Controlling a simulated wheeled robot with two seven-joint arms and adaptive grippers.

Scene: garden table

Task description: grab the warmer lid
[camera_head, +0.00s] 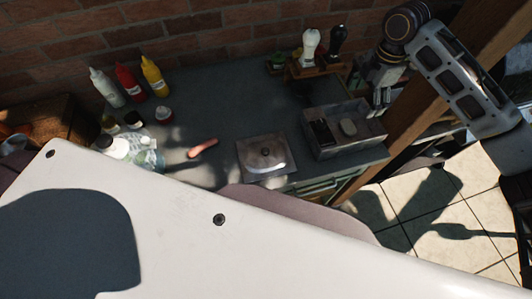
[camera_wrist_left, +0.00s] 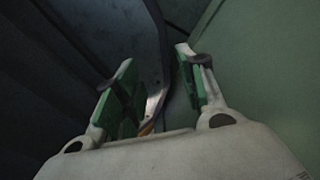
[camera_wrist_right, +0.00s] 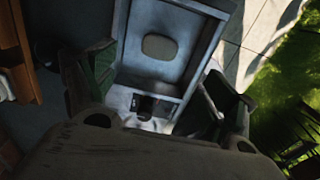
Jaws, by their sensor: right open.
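A square metal lid (camera_head: 250,165) with a dark knob in its middle lies on the dark counter in the head view, left of a grey metal box (camera_head: 345,152). My right gripper (camera_head: 380,101) is above the box's back right side, pointing down. In the right wrist view its fingers (camera_wrist_right: 157,100) are spread apart and empty, with the box (camera_wrist_right: 122,45) beyond them. My left gripper is out of the head view. In the left wrist view its green-padded fingers (camera_wrist_left: 155,85) are apart, in front of dark and green surfaces.
Squeeze bottles in grey (camera_head: 107,88), red (camera_head: 130,83) and yellow (camera_head: 155,77) stand at the back left. A sausage (camera_head: 202,148) lies left of the lid. Bare counter lies behind the lid.

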